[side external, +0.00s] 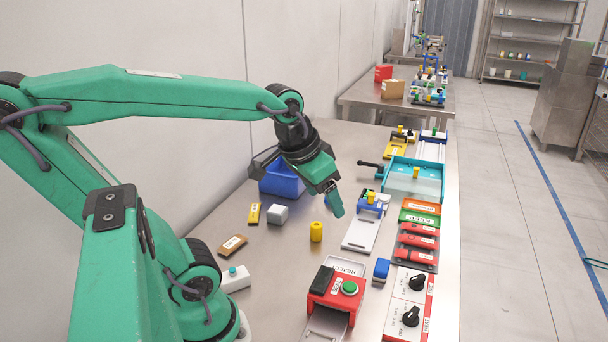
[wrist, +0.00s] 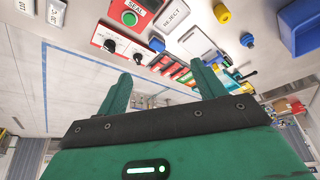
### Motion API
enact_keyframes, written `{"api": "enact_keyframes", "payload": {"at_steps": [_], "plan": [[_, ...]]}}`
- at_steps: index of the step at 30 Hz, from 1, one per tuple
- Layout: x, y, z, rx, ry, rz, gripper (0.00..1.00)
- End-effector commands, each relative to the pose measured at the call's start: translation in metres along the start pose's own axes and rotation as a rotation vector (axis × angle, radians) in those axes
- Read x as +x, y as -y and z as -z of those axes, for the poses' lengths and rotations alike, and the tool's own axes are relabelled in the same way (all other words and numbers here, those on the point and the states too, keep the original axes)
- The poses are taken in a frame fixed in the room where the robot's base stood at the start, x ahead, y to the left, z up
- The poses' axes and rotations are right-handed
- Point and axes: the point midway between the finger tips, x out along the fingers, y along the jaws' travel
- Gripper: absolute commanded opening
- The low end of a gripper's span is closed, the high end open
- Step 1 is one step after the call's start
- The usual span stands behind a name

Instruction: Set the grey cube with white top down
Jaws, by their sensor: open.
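The grey cube with white top (side external: 277,214) rests on the steel table in the side view, left of my gripper and in front of the blue bin. My gripper (side external: 335,203) is raised above the table to the right of the cube, apart from it. In the wrist view my gripper (wrist: 160,82) shows two green fingers spread wide with nothing between them. The cube does not show in the wrist view.
A yellow cylinder (side external: 316,232) stands below my gripper. A blue bin (side external: 282,180) is behind the cube; a yellow block (side external: 254,213) and brown block (side external: 232,245) lie left. The red SEAL box (side external: 336,294) is in front. Fixtures and switch panels (side external: 408,314) line the right.

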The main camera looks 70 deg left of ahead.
Motion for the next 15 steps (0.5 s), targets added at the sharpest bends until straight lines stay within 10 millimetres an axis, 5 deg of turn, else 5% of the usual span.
{"api": "enact_keyframes", "payload": {"at_steps": [6,15], "plan": [[-0.009,-0.027,-0.027,0.087,-0.062,-0.048,0.69],[-0.011,-0.035,-0.038,0.116,-0.082,-0.067,0.69]]}}
